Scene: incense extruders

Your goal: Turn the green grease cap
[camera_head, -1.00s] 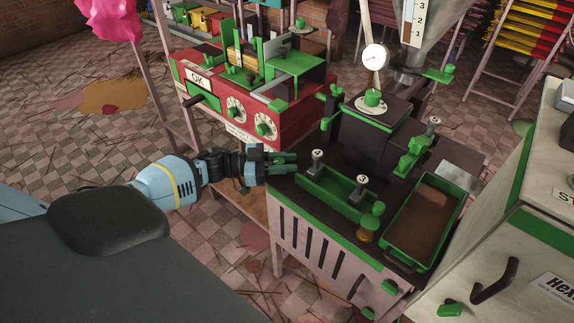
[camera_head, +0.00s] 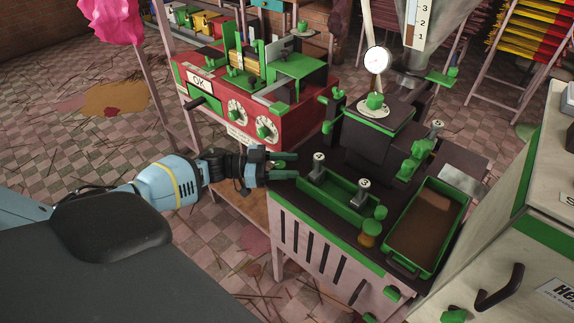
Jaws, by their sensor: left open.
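A small green cap (camera_head: 380,212) shows by an amber, brass-like fitting (camera_head: 371,228) at the front of the dark extruder machine (camera_head: 330,215), between the green tray and the brown-filled tray; it looks like the grease cap. Another green knob (camera_head: 375,100) stands on a round white dial on top of the machine. My left gripper (camera_head: 288,165) is open and empty, with green-looking fingers pointing right. It is beside the machine's left edge, well left of the amber fitting and apart from it. My right gripper is not in view.
A green tray (camera_head: 338,203) with two grey-stemmed knobs lies between my left gripper and the cap. A brown-filled green tray (camera_head: 428,222) is right of the cap. A red machine (camera_head: 285,122) stands behind my left gripper. A pale cabinet (camera_head: 510,240) is at right.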

